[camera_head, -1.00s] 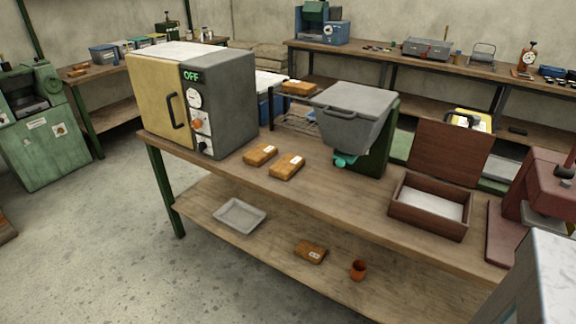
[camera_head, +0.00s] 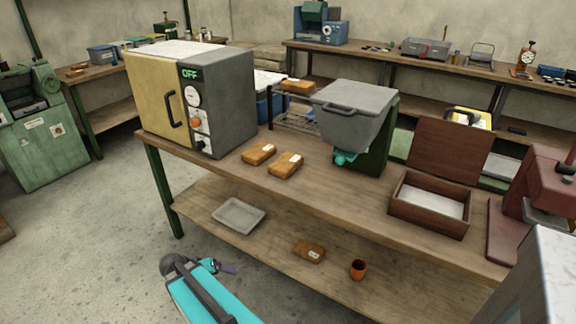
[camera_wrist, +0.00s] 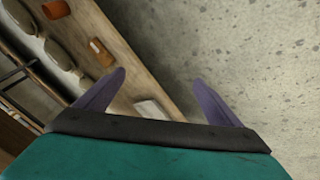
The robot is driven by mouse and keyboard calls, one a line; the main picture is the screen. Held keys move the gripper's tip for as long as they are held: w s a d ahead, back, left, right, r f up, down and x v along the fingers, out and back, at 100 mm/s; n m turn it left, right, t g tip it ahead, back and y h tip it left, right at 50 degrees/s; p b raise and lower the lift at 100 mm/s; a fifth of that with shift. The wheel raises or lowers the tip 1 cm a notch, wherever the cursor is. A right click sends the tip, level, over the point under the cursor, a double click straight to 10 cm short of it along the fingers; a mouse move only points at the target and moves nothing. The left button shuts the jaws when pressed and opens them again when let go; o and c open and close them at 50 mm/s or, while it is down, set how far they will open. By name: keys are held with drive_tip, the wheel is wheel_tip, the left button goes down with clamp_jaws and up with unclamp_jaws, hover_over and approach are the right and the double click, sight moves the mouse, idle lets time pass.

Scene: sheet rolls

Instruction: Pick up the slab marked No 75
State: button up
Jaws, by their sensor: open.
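Two orange-brown slabs with white labels lie side by side on the bench top in the head view, a left slab (camera_head: 259,153) and a right slab (camera_head: 285,165). A third slab (camera_head: 309,251) lies on the lower shelf; it also shows in the wrist view (camera_wrist: 101,51). A further similar slab (camera_head: 298,87) rests on a wire rack behind the bench. The label numbers are too small to read, so I cannot tell which is No 75. My gripper (camera_head: 225,267) is low in front of the bench, apart from every slab. Its fingers (camera_wrist: 160,95) are spread and empty.
The lower shelf (camera_head: 270,245) also holds a grey tray (camera_head: 239,215) and an orange cup (camera_head: 358,270). On the bench top stand an oven (camera_head: 222,100) marked OFF, a grey hopper (camera_head: 355,110) and an open wooden box (camera_head: 430,210). The floor at left is clear.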

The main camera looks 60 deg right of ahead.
drive_tip(key=d+r+m+h+b, duration=0.1)
drive_tip(key=d+r+m+h, duration=0.65)
drive_tip(key=d+r, duration=1.9)
drive_tip(key=m, duration=0.2)
approach(284, 163)
drive_tip(key=shift+a+r, duration=0.5)
drive_tip(key=shift+a, duration=0.05)
drive_tip(key=shift+y, duration=0.25)
drive_tip(key=shift+p+x, duration=0.4)
drive_tip(key=shift+x, duration=3.9)
drive_tip(key=shift+p+x, duration=0.85)
drive_tip(key=shift+x, duration=1.7)
